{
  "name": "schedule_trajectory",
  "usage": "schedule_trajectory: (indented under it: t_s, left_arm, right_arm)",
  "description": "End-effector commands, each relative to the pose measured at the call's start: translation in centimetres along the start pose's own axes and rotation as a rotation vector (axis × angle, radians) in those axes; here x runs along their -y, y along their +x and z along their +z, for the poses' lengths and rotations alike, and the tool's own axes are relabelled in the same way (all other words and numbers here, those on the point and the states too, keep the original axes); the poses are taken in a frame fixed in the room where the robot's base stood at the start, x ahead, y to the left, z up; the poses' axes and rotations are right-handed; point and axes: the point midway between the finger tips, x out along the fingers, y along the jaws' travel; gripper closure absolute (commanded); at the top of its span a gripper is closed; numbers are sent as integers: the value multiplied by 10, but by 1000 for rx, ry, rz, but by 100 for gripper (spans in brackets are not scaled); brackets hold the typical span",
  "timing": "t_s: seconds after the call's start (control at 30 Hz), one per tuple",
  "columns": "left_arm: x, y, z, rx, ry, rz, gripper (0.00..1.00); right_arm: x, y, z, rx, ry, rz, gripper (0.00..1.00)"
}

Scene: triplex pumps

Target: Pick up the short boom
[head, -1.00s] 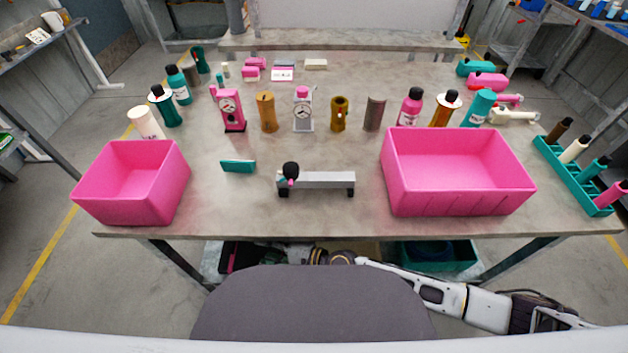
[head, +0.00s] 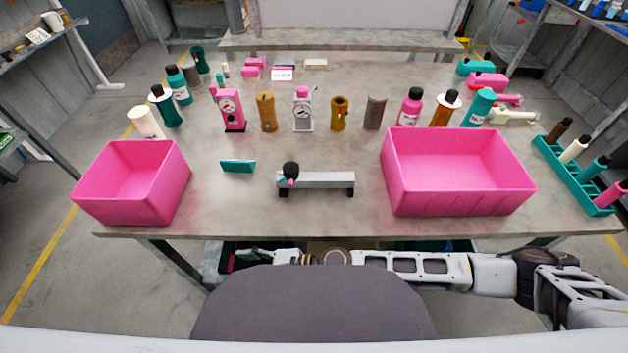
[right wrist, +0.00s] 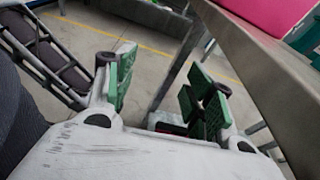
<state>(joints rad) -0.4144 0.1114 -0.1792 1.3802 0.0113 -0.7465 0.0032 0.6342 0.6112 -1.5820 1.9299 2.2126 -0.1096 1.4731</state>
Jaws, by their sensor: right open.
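A grey bar (head: 326,180) on black feet lies near the front middle of the table. A small piece with a black round top (head: 290,170) and pink and teal parts sits at its left end. I cannot tell for sure which thing is the short boom. My right gripper (right wrist: 163,92) is open and empty in the right wrist view, its green-padded fingers apart over the floor. In the head view my right arm reaches leftward below the table's front edge, away from the bar. My left gripper is not in view.
A pink bin (head: 131,207) stands front left and a larger pink bin (head: 459,196) front right on the table (head: 350,226). A small teal block (head: 238,166) lies left of the bar. Bottles, cylinders and gauges stand in a row behind. A teal rack (head: 573,178) is far right.

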Motion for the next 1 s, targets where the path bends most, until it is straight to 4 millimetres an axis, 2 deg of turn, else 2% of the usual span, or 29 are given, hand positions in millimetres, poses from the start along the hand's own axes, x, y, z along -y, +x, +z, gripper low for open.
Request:
schedule_trajectory:
  t_s: [0.2, 0.33, 0.47, 0.57, 0.7, 1.0]
  left_arm:
    - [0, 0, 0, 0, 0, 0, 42]
    - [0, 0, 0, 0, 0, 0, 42]
    - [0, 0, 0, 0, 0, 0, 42]
    - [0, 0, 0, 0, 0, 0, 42]
    - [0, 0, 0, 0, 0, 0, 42]
    - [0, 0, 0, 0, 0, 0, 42]
  right_arm:
    - [-21, 15, 49, 62, 172, 156, 46]
    - [-30, 21, 80, 88, 202, 258, 46]
    - [-37, 23, 107, 106, 161, 350, 46]
    - [-39, 22, 125, 116, 81, 413, 46]
    - [-36, 17, 146, 129, -123, 485, 46]
    - [-21, 4, 168, 148, -580, 571, 46]
